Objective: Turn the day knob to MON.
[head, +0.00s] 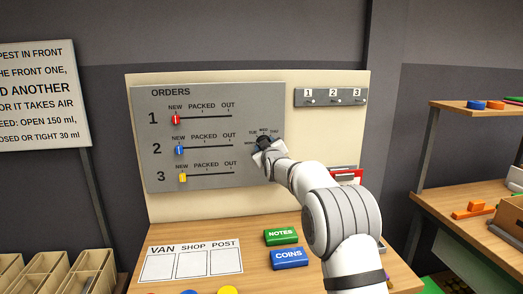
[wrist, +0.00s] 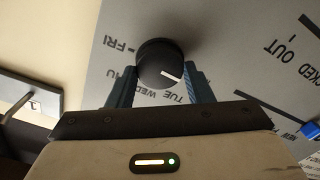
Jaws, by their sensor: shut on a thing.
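The day knob (wrist: 158,58) is round and black with a white pointer line, set on the grey orders board (wrist: 235,45). In the head view the knob (head: 264,141) is mostly hidden by my gripper (head: 267,151), at the board's right side. In the wrist view my gripper (wrist: 160,78) has its two fingers on either side of the knob, shut on it. The pointer line aims right and slightly down, toward the right finger, beside TUE. FRI, WED and TUE show around the knob; the label behind the right finger is hidden.
Red (head: 175,119), blue (head: 179,150) and yellow (head: 183,178) sliders sit at NEW, left of my gripper. A numbered hook strip (head: 331,97) hangs at the upper right. Green NOTES (head: 282,236) and blue COINS (head: 290,258) boxes lie on the table below.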

